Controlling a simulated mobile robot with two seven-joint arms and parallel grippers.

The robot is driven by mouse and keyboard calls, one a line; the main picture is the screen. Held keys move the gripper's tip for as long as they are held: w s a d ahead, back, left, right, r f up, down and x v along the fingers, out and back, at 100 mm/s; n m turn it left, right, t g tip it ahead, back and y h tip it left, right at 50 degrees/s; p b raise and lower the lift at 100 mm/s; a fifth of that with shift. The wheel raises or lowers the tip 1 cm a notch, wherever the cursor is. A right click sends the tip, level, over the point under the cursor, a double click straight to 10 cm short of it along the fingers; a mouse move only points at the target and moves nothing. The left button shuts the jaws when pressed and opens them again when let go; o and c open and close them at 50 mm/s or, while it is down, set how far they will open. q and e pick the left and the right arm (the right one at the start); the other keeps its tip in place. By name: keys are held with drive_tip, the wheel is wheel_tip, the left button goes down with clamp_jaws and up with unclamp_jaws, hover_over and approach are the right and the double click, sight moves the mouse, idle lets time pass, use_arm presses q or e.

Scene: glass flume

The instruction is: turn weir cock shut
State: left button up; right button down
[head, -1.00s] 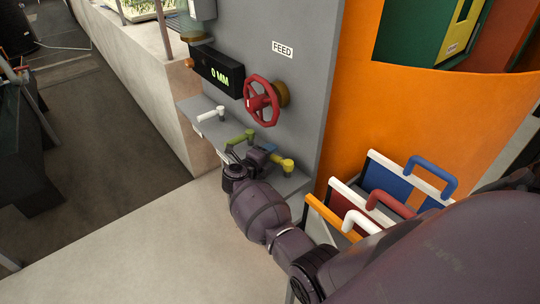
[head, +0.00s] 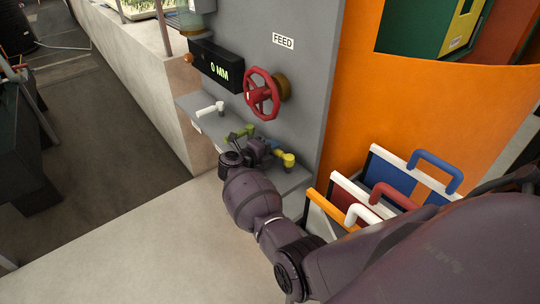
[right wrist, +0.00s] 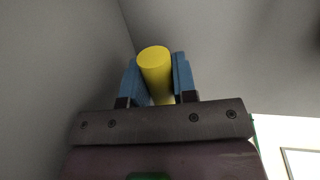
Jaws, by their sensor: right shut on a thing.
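Several cocks with lever handles stand on a grey ledge (head: 205,124) below the panel: a white one (head: 210,108), a green one (head: 243,132) partly behind my gripper, and a yellow one (head: 289,159). Their tags are too small to read, so I cannot tell which is the weir cock. My right gripper (head: 274,147) is at the yellow cock's handle. In the right wrist view its blue fingers (right wrist: 156,80) are shut on the yellow handle (right wrist: 155,60), one on each side. My left gripper is not in view.
A red handwheel (head: 262,93) under a FEED label (head: 283,40) sits above the ledge, beside a display (head: 215,66) reading 0 MM. At right, panels with coloured handles (head: 435,165) stand near my right arm, before an orange wall (head: 350,110).

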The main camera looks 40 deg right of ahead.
drive_tip(key=shift+d+m+g+b, duration=0.3)
drive_tip(key=shift+m+g+b, duration=0.2)
drive_tip(key=shift+g, duration=0.2)
drive_tip(key=shift+d, duration=0.1)
drive_tip(key=c, duration=1)
unclamp_jaws()
drive_tip(key=shift+o, duration=0.4)
